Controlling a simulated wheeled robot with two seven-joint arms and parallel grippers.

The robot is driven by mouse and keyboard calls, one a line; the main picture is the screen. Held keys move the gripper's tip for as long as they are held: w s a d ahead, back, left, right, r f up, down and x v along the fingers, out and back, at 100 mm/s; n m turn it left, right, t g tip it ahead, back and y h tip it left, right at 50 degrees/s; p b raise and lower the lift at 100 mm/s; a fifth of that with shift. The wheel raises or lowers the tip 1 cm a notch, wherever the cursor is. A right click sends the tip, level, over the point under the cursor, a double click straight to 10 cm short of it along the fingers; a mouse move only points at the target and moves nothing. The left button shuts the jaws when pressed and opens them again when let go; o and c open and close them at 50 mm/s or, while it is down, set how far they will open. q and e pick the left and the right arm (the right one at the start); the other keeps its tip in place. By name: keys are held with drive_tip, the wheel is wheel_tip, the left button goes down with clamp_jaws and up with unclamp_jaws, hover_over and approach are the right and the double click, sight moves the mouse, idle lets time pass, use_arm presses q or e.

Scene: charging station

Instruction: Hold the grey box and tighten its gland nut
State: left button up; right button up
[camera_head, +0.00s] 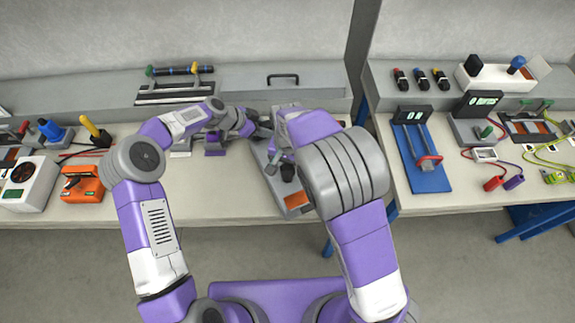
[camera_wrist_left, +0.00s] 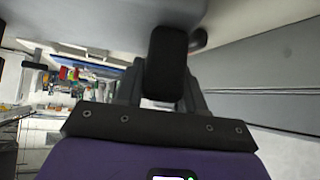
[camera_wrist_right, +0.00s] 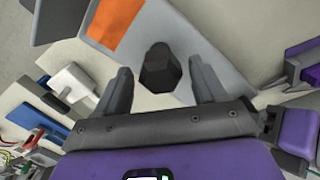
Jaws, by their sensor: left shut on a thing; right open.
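The grey box (camera_head: 292,204), with an orange patch, lies on the workbench, partly hidden by my right arm. In the right wrist view it shows as a pale grey surface (camera_wrist_right: 190,40). The dark six-sided gland nut (camera_wrist_right: 158,70) stands up from it between the spread fingers of my right gripper (camera_wrist_right: 161,80). The gripper is open, with gaps on both sides of the nut. My left gripper (camera_wrist_left: 163,72) is shut on a black upright part (camera_wrist_left: 167,60), with a large grey body beyond it. Whether that part belongs to the box is unclear.
An orange device (camera_head: 82,184) and a white socket unit (camera_head: 28,184) stand at the left. A blue-based device (camera_head: 424,160) is on the right bench, past a gap with a blue frame.

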sight(288, 168)
wheel_tip(288, 168, up, 12)
idle(0.6)
drive_tip(key=shift+n, duration=0.3)
wheel_tip(288, 168, down, 12)
drive_tip(key=n, duration=1.1)
drive_tip(key=shift+c, duration=0.2)
